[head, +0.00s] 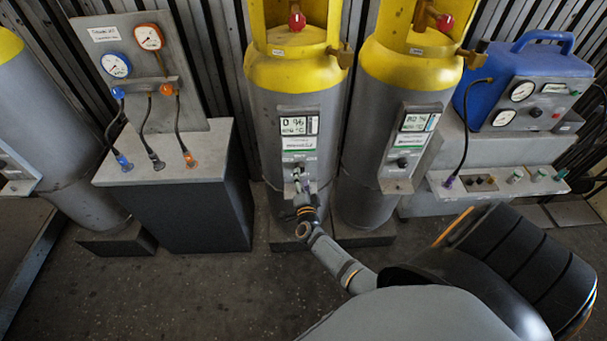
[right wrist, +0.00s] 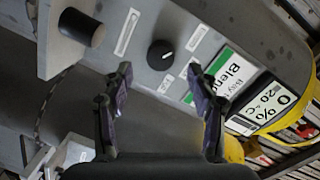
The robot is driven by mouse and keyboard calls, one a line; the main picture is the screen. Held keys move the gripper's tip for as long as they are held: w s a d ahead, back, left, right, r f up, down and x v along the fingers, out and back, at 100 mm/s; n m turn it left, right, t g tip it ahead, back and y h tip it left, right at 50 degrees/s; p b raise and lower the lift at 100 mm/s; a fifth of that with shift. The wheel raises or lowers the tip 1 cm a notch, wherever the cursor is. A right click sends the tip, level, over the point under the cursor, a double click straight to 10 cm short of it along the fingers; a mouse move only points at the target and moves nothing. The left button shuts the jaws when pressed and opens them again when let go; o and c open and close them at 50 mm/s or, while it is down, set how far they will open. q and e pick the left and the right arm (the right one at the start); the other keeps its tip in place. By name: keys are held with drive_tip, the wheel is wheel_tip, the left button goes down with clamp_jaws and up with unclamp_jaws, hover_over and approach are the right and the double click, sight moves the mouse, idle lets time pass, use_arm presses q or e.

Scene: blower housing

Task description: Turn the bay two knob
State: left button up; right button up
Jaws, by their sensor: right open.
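A small round black knob (right wrist: 160,55) with a white pointer line sits on a grey panel in the right wrist view. A green-striped label (right wrist: 222,75) and a display (right wrist: 268,103) reading 0 % are beside it. This panel (head: 299,150) is on the left of the two central yellow-and-grey cylinders in the head view. My right gripper (right wrist: 160,80) is open, its fingertips pointing at the knob with a visible gap on both sides. In the head view the right gripper (head: 301,186) covers the panel's lower part. The bay number is not legible. My left gripper is not in view.
A thicker black stub (right wrist: 80,27) stands on the panel's ledge near my fingers. A similar cylinder (head: 366,135) with its own knob (head: 402,163) is close on the right. A gauge stand (head: 205,150) is left, a blue case (head: 525,75) right. Floor in front is partly clear.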

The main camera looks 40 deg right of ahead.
drive_tip(key=f+v, duration=0.1)
drive_tip(key=v, duration=0.7)
drive_tip(key=shift+r, duration=0.5)
drive_tip(key=shift+d, duration=0.1)
drive_tip(key=s+a+f+n+g+y, duration=0.35)
drive_tip(key=s+f+n, duration=0.3)
drive_tip(key=f, duration=0.55)
drive_tip(key=s+a+f+n+g+y, duration=0.2)
drive_tip(key=s+a+f+n+y, duration=0.15)
drive_tip(key=s+f+n, duration=0.6)
drive_tip(key=s+d+f+n+g, duration=0.1)
drive_tip(key=s+f+g, duration=0.3)
drive_tip(key=s, duration=0.7)
drive_tip(key=s+d+f+n+g, duration=0.1)
drive_tip(key=s+f+g, duration=0.3)
drive_tip(key=s+f, duration=0.5)
drive_tip(key=s+d, duration=0.1)
drive_tip(key=s, duration=0.2)
drive_tip(key=shift+d+n, duration=0.3)
drive_tip(key=shift+d, duration=0.1)
